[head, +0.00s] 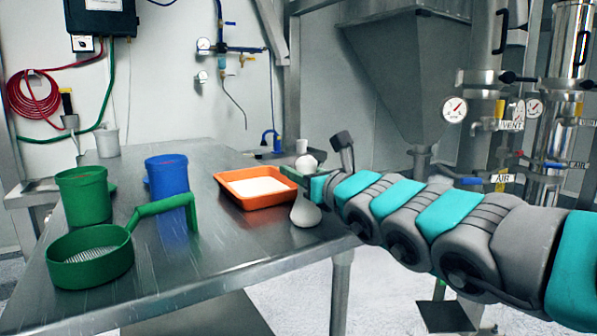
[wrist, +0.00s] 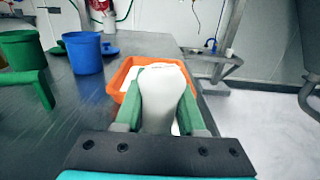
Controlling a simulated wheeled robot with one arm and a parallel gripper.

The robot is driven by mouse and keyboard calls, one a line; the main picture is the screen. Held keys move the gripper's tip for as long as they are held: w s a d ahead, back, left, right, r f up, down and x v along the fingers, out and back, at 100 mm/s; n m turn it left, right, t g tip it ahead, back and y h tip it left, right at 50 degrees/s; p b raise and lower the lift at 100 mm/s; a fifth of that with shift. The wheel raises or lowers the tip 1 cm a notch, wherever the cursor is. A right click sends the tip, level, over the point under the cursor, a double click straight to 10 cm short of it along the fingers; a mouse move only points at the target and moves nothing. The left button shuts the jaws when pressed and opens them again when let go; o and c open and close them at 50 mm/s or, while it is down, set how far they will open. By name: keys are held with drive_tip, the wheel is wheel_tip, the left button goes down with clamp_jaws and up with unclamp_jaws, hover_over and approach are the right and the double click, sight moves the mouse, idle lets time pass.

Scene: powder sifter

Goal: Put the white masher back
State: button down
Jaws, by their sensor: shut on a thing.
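The white masher (head: 305,213) is upright in the head view, beside the right end of the orange tray, near the table's right edge. My gripper (head: 303,183) is shut around its middle, with its wide lower end below the fingers and a rounded top above. I cannot tell whether its lower end touches the table. In the wrist view the masher (wrist: 161,92) stands between the two green fingers of my gripper (wrist: 160,100), hiding part of the tray. The orange tray (head: 238,204) holds white powder.
The metal table (head: 200,255) has a green sieve with a handle (head: 90,270), a green bucket (head: 84,196) and a blue bucket (head: 167,177) on its left. A pale cup (head: 108,144) stands at the back. The table's front middle is clear.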

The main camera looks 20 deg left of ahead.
drive_tip(key=c, duration=0.5)
unclamp_jaws()
drive_tip(key=shift+f, duration=0.1)
drive_tip(key=shift+r, duration=0.2)
drive_tip(key=b+v, duration=0.1)
drive_tip(key=v, duration=1.1)
